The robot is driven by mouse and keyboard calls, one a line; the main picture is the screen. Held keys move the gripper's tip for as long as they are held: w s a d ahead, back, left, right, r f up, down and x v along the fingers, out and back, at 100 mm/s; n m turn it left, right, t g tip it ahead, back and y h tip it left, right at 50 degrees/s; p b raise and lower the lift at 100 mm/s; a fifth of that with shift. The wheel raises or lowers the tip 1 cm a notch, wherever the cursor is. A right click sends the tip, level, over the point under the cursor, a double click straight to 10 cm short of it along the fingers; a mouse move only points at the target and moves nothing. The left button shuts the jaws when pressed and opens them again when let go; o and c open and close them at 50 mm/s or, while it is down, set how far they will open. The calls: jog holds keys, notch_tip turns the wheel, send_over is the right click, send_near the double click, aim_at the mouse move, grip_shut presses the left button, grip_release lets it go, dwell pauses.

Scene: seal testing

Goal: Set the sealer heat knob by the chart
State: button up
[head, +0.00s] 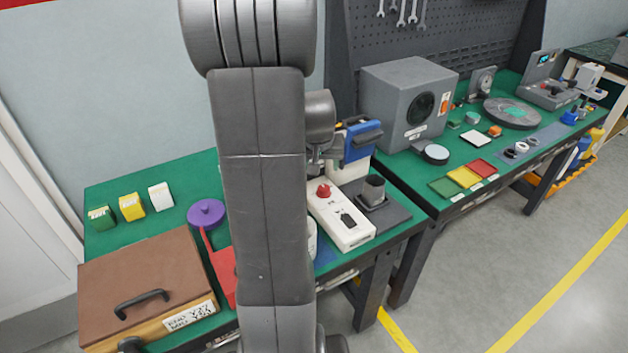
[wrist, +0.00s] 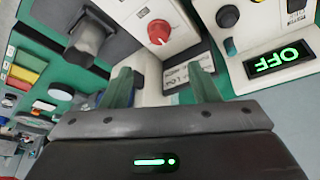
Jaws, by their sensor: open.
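In the wrist view my gripper (wrist: 162,88) is open, its two green fingers apart with nothing between them. A white panel (wrist: 262,38) at upper right carries a black knob (wrist: 228,17), a teal button (wrist: 231,46) and a display (wrist: 280,61) reading OFF in green. It looks like the sealer's panel; the knob is beyond the right finger, apart from it. A white box with a red knob (wrist: 159,31) lies ahead of the fingers; this red knob also shows in the head view (head: 323,190). I cannot make out a heat chart.
A dark grey cup-like part (head: 373,190) stands beside the white box (head: 345,226). A blue-topped device (head: 360,138) stands behind. A brown case (head: 145,283) and purple disc (head: 206,213) are at left. My arm hides the middle of the bench.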

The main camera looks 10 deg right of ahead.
aim_at(324, 188)
jog(key=p+x, duration=0.1)
jog(key=x, duration=1.2)
jog(key=shift+s+f, duration=0.1)
jog(key=shift+s, duration=0.1)
jog(key=c, duration=1)
jog(key=shift+o, duration=0.2)
